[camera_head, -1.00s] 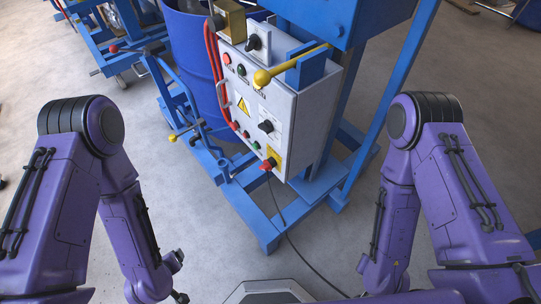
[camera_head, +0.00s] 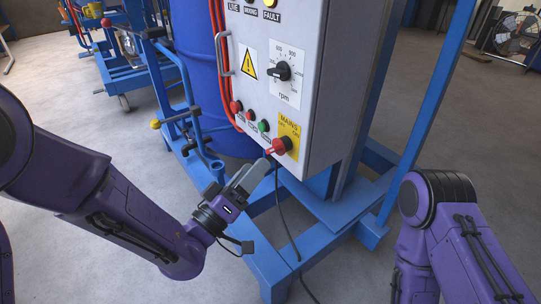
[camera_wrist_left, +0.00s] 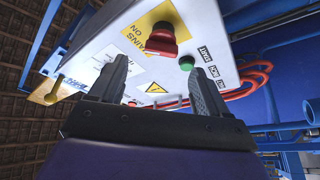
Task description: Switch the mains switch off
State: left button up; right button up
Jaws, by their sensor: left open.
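The mains switch (camera_head: 280,145) is a red rotary knob on a yellow plate marked MAINS, OFF and ON, low on the right of the grey control box (camera_head: 270,60). I cannot tell for certain which mark it points at. In the left wrist view the red knob (camera_wrist_left: 161,40) is just beyond the fingertips, between their lines. My left gripper (camera_head: 262,168) is close below and in front of the knob, apart from it, as far as I can tell. The left wrist view shows its fingers (camera_wrist_left: 158,72) spread and empty. My right arm is at the right; its gripper is out of view.
Small red and green buttons (camera_head: 263,126) sit left of the switch. Above are a black rpm dial (camera_head: 282,71) and a warning label (camera_head: 248,62). A blue frame (camera_head: 255,252) and a dark cable (camera_head: 283,220) are below. A blue drum (camera_head: 195,70) stands left.

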aim_at(269, 151)
pick_arm(q)
jog(key=x, duration=0.7)
jog(key=shift+w+d, duration=0.1)
jog(key=shift+w, duration=0.1)
jog(key=c, duration=1)
jog(key=shift+o, duration=0.2)
